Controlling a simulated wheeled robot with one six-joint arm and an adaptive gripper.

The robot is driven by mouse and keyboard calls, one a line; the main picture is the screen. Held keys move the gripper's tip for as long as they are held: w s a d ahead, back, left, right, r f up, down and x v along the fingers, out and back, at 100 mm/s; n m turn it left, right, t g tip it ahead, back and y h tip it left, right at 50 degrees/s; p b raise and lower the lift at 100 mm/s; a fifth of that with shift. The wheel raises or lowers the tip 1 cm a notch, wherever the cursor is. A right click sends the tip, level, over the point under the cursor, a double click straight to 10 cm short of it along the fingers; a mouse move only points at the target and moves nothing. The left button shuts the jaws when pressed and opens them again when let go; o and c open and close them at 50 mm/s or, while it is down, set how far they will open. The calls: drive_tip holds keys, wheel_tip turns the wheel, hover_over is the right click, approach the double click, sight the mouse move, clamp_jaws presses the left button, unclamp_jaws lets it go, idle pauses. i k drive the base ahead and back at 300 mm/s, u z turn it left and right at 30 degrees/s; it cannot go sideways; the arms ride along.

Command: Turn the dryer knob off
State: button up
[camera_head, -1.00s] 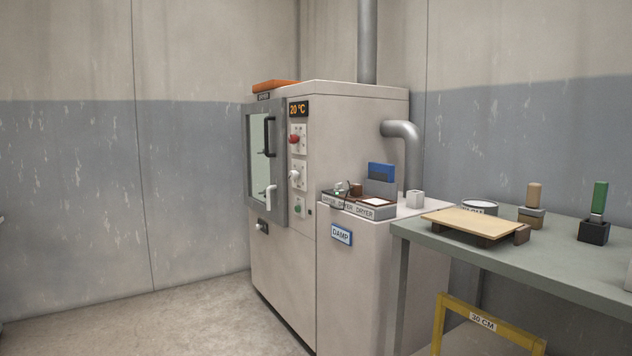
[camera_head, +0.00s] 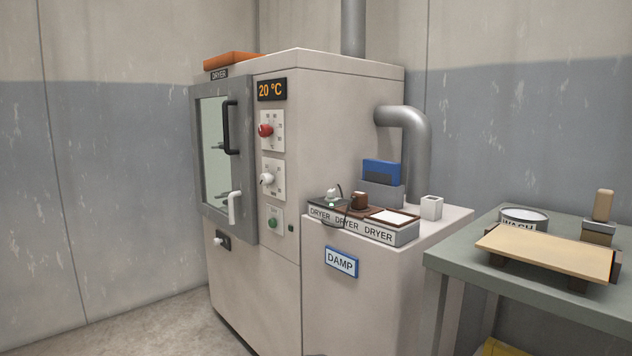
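The dryer (camera_head: 340,100) is a tall pale cabinet with a grey-framed glass door (camera_head: 247,200) on its front left, which looks shut. Its control strip holds a red knob (camera_head: 265,130) on a white dial plate, and below it a white knob (camera_head: 266,179) on a second plate. A green button (camera_head: 272,223) sits under them. The display (camera_head: 271,90) reads 20 °C. The plate markings are too small to read, so I cannot tell which setting either knob points to. My gripper is not in view.
A lower cabinet with a DAMP sign (camera_head: 341,262) stands right of the dryer, bearing a DRYER-labelled tray (camera_head: 407,236) and a white cup (camera_head: 431,207). Floor (camera_head: 160,325) at left is clear.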

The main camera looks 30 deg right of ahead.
sight(330, 198)
drive_tip(key=z, duration=0.55)
drive_tip(key=i, duration=1.1)
drive_tip(key=z, duration=0.65)
